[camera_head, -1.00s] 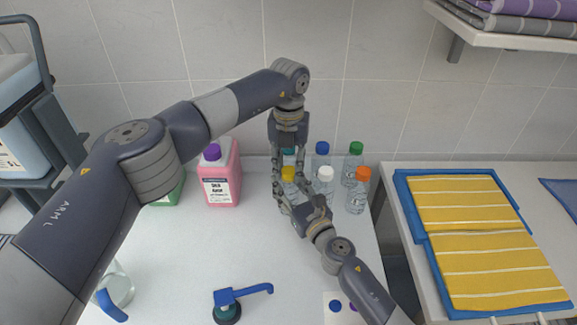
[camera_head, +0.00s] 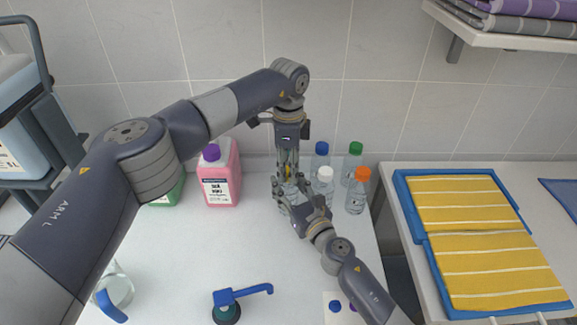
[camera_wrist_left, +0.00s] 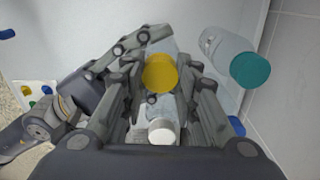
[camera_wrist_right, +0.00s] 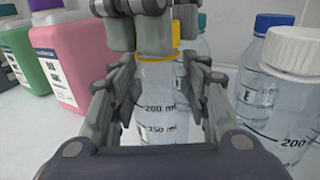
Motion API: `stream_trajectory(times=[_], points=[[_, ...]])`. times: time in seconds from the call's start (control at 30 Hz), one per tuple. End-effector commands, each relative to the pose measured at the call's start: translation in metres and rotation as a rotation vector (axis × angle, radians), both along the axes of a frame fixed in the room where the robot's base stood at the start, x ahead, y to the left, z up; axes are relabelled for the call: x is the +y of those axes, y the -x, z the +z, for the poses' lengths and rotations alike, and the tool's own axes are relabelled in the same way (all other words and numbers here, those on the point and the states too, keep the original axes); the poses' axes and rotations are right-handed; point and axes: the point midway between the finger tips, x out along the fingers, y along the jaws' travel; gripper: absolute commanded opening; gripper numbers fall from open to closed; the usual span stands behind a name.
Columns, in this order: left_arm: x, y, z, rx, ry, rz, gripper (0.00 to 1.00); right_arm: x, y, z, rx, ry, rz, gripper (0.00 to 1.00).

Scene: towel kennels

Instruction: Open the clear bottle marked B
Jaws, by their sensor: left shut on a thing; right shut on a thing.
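A clear bottle (camera_wrist_right: 160,108) with a yellow cap (camera_wrist_left: 160,72) stands upright at the front of the bottle group. No letter on it is readable. My right gripper (camera_head: 291,192) is shut on the bottle's body from the front; volume marks show between its fingers in the right wrist view. My left gripper (camera_head: 288,170) points down from above and is shut on the yellow cap, which still appears seated on the neck. The fingers hide much of the cap and bottle in the head view.
Close by stand clear bottles with white (camera_head: 325,173), orange (camera_head: 363,174), blue (camera_head: 321,148), green (camera_head: 355,148) and teal (camera_wrist_left: 250,70) caps. A pink jug (camera_head: 221,185) is to the left. A blue-handled tool (camera_head: 228,310) lies in front; the table between is clear.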

Motion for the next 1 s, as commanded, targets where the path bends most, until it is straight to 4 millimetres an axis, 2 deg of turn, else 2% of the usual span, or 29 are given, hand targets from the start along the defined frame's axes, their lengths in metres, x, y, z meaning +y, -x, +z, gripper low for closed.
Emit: stream_trajectory(times=[0.1,0.7,1.0], points=[[0.0016,-0.0018,0.0006,-0.005,-0.002,0.100,0.00,0.0002,0.0008,-0.0014,0.002,0.000,0.001,0.00],[0.0017,-0.0019,0.0006,-0.005,-0.002,0.097,0.00,0.0002,0.0008,-0.0017,0.003,0.000,0.001,0.00],[0.0015,-0.0020,0.0084,-0.005,-0.001,0.097,0.00,0.0001,0.0009,-0.0019,0.003,0.000,0.001,0.00]])
